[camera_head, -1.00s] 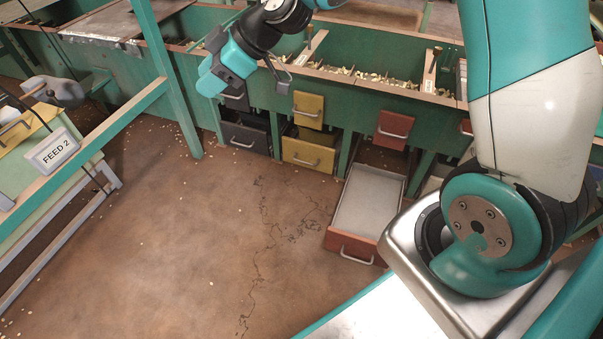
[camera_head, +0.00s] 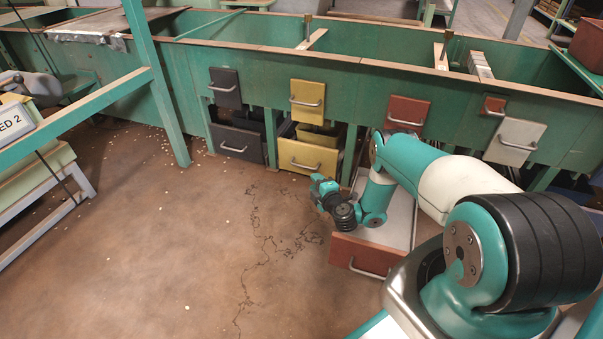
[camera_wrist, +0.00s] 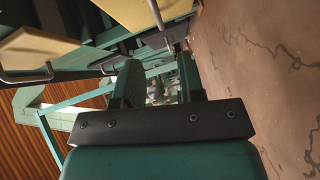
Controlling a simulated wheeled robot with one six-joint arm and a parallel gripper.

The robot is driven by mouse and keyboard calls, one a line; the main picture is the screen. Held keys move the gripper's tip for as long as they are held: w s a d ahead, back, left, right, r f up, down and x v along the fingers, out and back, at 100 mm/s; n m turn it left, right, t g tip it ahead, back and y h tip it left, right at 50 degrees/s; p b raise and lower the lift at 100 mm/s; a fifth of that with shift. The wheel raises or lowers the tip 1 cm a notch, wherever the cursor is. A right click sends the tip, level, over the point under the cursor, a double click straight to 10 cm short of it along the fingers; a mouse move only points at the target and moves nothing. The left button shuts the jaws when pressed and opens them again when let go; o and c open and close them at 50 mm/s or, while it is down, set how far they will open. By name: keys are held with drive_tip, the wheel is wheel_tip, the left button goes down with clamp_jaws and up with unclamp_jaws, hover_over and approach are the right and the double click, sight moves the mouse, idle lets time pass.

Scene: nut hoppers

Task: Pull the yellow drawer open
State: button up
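The yellow drawer (camera_head: 308,157) is low under the green hopper bench, its front upright with a silver handle (camera_head: 305,164). Its inside shows a little above the front; how far out it stands I cannot tell. A smaller yellow panel (camera_head: 307,98) with its own handle is above it. My gripper (camera_head: 318,184) is low, in front of the drawer and slightly right, apart from it. In the wrist view my gripper (camera_wrist: 162,80) has its fingers apart with nothing between them. Two yellow fronts show at upper left there, the nearer likely the drawer (camera_wrist: 140,10).
A red drawer (camera_head: 362,257) stands far out to the right, beneath my arm. A dark drawer (camera_head: 238,143) is left of the yellow one. A green post (camera_head: 160,100) and a feed table (camera_head: 50,165) stand left. The floor in front is clear.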

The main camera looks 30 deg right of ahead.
sight(302, 166)
drive_tip(key=w+b, duration=0.3)
drive_tip(key=w+d+f+b, duration=0.1)
drive_tip(key=w+b, duration=0.2)
drive_tip(key=w, duration=0.1)
drive_tip(key=w+b, duration=0.3)
drive_tip(key=w, duration=0.1)
drive_tip(key=shift+w+d+f, duration=0.15)
drive_tip(key=shift+w+f, duration=0.1)
clamp_jaws()
